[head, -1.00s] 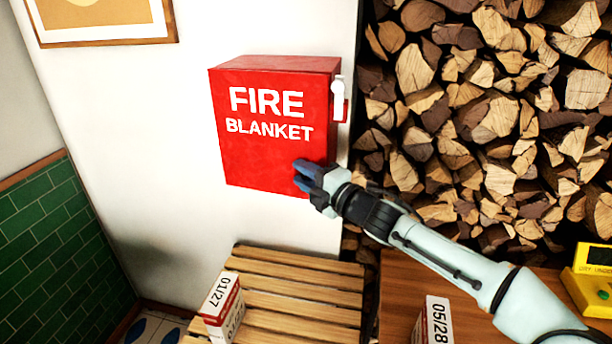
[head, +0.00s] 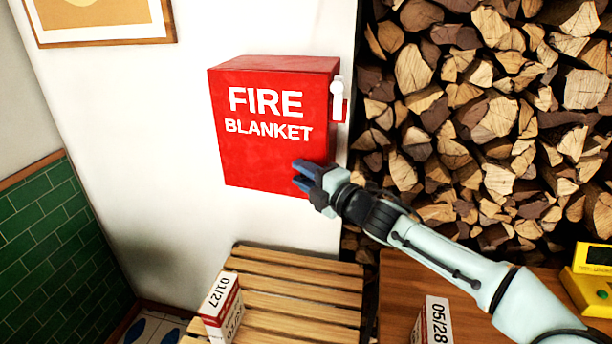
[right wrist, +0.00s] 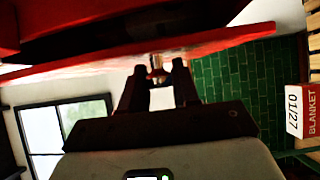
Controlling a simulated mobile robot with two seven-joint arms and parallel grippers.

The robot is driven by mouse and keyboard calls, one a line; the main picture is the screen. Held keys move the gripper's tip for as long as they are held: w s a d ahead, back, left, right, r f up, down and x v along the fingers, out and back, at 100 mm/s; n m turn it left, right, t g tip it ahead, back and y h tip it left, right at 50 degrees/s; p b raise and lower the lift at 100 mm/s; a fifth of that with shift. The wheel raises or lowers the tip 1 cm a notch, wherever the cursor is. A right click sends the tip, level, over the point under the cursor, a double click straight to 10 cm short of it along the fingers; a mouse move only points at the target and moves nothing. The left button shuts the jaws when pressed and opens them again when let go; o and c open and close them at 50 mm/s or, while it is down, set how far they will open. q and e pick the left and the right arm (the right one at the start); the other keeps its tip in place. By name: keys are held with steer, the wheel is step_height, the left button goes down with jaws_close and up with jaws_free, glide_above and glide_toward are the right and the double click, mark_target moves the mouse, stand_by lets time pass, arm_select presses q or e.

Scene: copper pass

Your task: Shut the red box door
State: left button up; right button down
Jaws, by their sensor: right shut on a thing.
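The red box (head: 240,155) marked FIRE BLANKET hangs on the white wall, and its lettered door (head: 265,150) faces me. In the right wrist view, the door shows edge-on as a red panel (right wrist: 90,66), with a dark gap between it and the red body above. My right gripper (head: 303,178) is at the door's lower right corner. In the right wrist view its fingers (right wrist: 157,75) close around a small metallic knob (right wrist: 157,62) on the door's face. The fingers hide the knob in the head view. My left gripper is out of view.
A white latch (head: 337,98) sits on the box's right side. Stacked firewood (head: 480,110) fills the right. Below are a slatted bench (head: 300,300) with a 01/27 carton (head: 222,308), a 05/28 carton (head: 432,322) and a yellow device (head: 590,280).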

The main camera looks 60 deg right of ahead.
steer(key=shift+s+d+r+m+g+h, duration=0.2)
steer(key=shift+s+d+h, duration=0.15)
steer(key=shift+d, duration=0.25)
steer(key=shift+s+d+r+m+g+h, duration=0.1)
steer(key=shift+s+d+g+h, duration=0.1)
steer(key=shift+s+d+h, duration=0.3)
steer(key=c, duration=1.1)
jaws_free()
steer(key=shift+w+d, duration=0.1)
steer(key=shift+w, duration=0.1)
steer(key=shift+o, duration=0.9)
steer(key=shift+w+d+f, duration=0.1)
steer(key=shift+w, duration=0.1)
steer(key=shift+s, duration=0.1)
